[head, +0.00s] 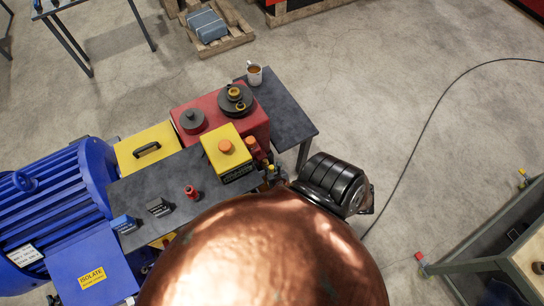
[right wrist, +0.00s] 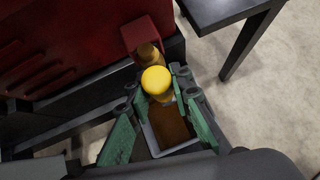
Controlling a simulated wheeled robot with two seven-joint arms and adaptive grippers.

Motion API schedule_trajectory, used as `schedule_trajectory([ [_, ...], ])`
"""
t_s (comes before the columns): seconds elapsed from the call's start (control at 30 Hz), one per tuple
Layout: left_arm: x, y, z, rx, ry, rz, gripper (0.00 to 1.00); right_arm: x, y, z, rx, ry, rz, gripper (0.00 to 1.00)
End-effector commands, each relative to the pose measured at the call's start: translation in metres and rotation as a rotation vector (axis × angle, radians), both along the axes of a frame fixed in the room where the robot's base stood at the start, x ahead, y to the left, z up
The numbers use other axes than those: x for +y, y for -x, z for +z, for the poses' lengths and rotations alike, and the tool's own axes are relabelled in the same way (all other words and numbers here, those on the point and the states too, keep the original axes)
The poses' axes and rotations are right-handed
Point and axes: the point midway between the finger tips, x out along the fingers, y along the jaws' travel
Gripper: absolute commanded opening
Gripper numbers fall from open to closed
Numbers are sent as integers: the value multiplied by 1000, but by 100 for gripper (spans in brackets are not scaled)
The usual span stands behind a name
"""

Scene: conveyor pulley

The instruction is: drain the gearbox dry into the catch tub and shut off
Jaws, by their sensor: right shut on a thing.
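The red gearbox (head: 258,124) stands in the upper middle of the head view; its dark red side (right wrist: 60,50) fills the upper left of the right wrist view. A brass drain fitting (right wrist: 148,54) comes out of a red block there, with a round yellow knob (right wrist: 155,80) in front of it. My right gripper (right wrist: 156,92) has its green-padded fingers on both sides of the yellow knob, shut on it. Below the knob, the grey catch tub (right wrist: 151,140) holds brown liquid (right wrist: 176,124). I cannot make out a running stream. My left gripper is not in view.
A dark table (head: 285,115) with a mug (head: 254,74) stands behind the gearbox. A yellow box with an orange button (head: 225,146), a small red piece (head: 191,192) and a blue motor (head: 50,195) are nearby. Open floor lies right; a grey frame stands far right.

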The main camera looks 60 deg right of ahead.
Motion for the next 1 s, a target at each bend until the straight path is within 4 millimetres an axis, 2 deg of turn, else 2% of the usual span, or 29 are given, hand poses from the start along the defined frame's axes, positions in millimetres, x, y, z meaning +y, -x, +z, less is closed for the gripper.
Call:
schedule_trajectory([
  [0.2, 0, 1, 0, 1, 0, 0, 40, 1, 1, -2, 3, -1, 3, 0],
  [0.23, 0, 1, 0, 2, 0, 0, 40, 1, 1, -2, 3, -1, 3, 20],
  [0.5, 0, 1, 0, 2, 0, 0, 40, 1, 1, -1, 2, -1, 1, 38],
  [0.8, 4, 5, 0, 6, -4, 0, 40, 1, 2, 0, 1, -2, 2, 38],
  [1.0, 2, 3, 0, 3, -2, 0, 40, 11, 13, 14, 0, -3, 1, 38],
])
